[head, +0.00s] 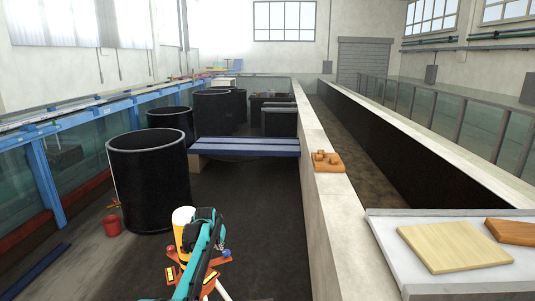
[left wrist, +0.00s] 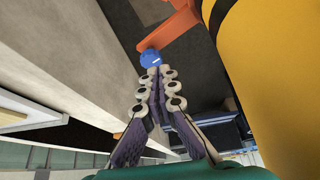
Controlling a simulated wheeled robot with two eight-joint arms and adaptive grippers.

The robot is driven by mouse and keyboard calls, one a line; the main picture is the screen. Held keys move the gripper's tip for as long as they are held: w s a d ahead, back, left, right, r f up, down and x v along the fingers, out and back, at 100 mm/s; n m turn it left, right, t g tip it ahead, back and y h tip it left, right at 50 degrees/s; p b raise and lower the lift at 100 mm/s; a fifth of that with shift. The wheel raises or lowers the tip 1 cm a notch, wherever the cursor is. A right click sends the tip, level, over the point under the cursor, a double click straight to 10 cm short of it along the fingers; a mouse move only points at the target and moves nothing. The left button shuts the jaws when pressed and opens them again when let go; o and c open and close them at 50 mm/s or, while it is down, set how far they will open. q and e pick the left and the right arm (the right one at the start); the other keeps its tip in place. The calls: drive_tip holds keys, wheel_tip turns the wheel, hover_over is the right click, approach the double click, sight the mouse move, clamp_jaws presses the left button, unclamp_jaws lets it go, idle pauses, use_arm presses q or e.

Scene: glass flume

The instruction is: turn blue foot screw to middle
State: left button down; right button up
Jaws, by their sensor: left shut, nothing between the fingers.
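The blue foot screw (left wrist: 150,58) is a round blue knob with a small white mark, in the left wrist view at the edge of an orange base arm (left wrist: 172,32). The yellow instrument body (left wrist: 268,70) rises to the right there. My left gripper (left wrist: 156,72) is shut and empty, its fingertips at the blue knob; I cannot tell whether they touch it. In the head view the yellow instrument (head: 182,222) stands on its orange base, partly hidden behind my teal left arm. My right gripper is not in view.
A long pale wall (head: 330,200) runs to the right of the instrument, with a wooden block (head: 327,161) on top. A bench with a wooden board (head: 455,247) is at right.

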sight(226, 253)
use_arm(q)
wheel_tip(226, 253, down, 5)
drive_tip(key=b, duration=0.3)
drive_tip(key=shift+f, duration=0.2)
drive_tip(key=shift+w+d+r, duration=0.1)
drive_tip(key=shift+w+d, duration=0.05)
drive_tip(key=shift+w, duration=0.05)
idle(0.4)
drive_tip(key=shift+s+d+b, duration=0.1)
drive_tip(key=shift+d+b, duration=0.25)
drive_tip(key=shift+b, duration=0.1)
drive_tip(key=shift+d, duration=0.4)
drive_tip(key=shift+d+b, duration=0.4)
drive_tip(key=shift+d, duration=0.05)
idle(0.4)
